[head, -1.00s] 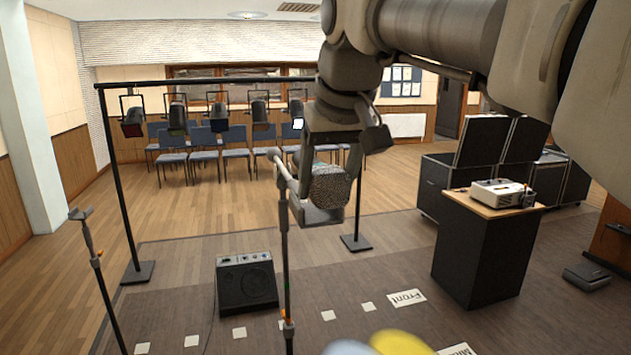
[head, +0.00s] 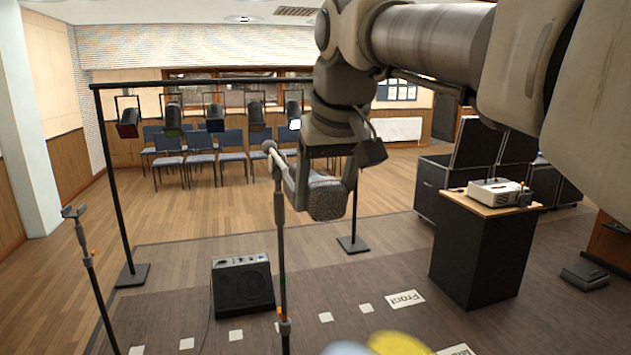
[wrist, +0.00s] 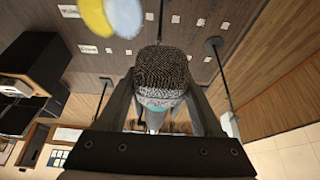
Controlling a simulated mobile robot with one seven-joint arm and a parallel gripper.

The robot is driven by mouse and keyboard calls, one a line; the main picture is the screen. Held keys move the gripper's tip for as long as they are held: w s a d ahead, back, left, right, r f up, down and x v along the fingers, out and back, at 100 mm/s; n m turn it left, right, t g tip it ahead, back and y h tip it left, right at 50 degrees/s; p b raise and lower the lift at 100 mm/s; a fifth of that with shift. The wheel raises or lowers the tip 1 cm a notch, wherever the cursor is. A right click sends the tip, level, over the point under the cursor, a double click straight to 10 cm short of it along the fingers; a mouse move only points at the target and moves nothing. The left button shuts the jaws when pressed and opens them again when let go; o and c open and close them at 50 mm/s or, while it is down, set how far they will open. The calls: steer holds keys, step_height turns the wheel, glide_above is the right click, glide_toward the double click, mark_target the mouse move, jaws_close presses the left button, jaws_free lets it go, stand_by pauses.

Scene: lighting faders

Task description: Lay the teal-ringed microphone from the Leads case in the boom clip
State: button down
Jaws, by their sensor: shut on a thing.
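The microphone has a grey mesh head (wrist: 162,72) with a teal ring (wrist: 156,104) below it in the wrist view. My gripper (wrist: 160,112) is shut on its body just below the ring. In the head view the mesh head (head: 326,198) hangs under my wrist, just right of the upper part of a thin stand (head: 280,235). A grey rounded piece (head: 269,147) tops this stand. I cannot tell whether the microphone touches it, and the clip is not clear. Another stand (head: 84,245) with a small holder on top is at the far left.
A black speaker (head: 243,285) sits on the floor behind the stands. A lighting frame (head: 110,170) with hanging lamps stands farther back. A black pedestal (head: 480,250) with a projector (head: 500,191) and open black cases (head: 483,150) are at the right. A yellow round shape (head: 402,344) is at the bottom.

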steer(key=shift+c, duration=1.6)
jaws_free()
steer(key=shift+w+a, duration=0.1)
steer(key=shift+w, duration=0.05)
steer(key=o, duration=0.3)
steer(key=shift+r, duration=0.2)
steer(key=p+v, duration=0.2)
steer(key=v, duration=1.5)
steer(key=shift+s+r+p, duration=0.15)
steer(key=shift+s+p, duration=0.05)
steer(key=shift+p, duration=0.1)
steer(key=shift+r+p, duration=2.6)
steer(key=shift+r, duration=1.35)
